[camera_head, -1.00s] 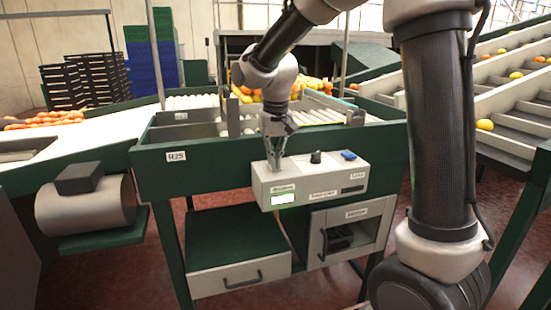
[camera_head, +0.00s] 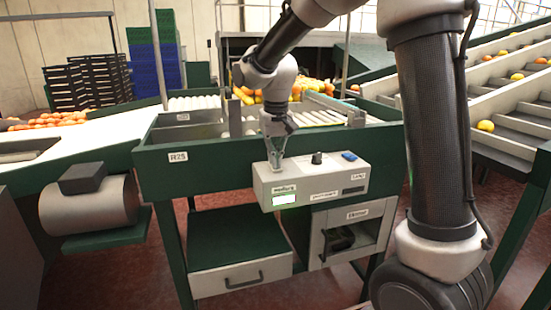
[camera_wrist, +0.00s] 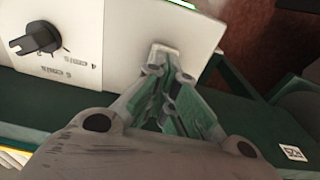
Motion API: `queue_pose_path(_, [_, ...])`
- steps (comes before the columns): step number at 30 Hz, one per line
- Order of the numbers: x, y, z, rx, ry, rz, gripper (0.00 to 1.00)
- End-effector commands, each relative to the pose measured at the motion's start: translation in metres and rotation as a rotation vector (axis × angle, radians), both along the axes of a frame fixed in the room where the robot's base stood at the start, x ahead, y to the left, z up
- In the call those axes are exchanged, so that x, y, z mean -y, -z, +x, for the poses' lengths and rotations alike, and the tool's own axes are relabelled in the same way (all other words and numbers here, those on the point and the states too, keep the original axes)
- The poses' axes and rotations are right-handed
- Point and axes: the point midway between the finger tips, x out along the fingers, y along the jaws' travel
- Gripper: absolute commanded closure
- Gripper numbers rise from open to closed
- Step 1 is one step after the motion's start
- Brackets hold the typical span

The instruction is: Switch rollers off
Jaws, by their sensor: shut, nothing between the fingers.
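A light grey control box (camera_head: 322,184) is fixed to the front of the green sorting table. A black knob (camera_head: 317,158) and a blue switch (camera_head: 349,155) sit on its top. A lit green-white display (camera_head: 284,199) is on its front, with small labels I cannot read reliably. My gripper (camera_head: 276,163) is shut and empty, pointing down at the left end of the box top. In the wrist view my gripper (camera_wrist: 165,58) meets a small pale part at the box edge, and its fingers hide most of it. The black knob (camera_wrist: 38,38) stands apart from them.
White rollers (camera_head: 192,103) and a pile of oranges (camera_head: 312,88) lie behind the box. A drawer (camera_head: 240,278) and an open compartment (camera_head: 348,240) are below. Stacked crates (camera_head: 95,80) stand at the back left, and sloping chutes (camera_head: 505,95) at the right.

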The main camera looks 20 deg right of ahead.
Motion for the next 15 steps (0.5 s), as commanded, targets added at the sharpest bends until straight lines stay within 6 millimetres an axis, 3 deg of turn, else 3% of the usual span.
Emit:
queue_pose_path(3, [0.001, 0.005, 0.003, 0.003, 0.000, -0.001, 1.00])
queue_pose_path(8, [0.002, -0.003, 0.003, 0.005, 0.001, -0.001, 1.00])
queue_pose_path(15, [0.010, -0.051, -0.002, 0.009, 0.003, 0.000, 1.00])
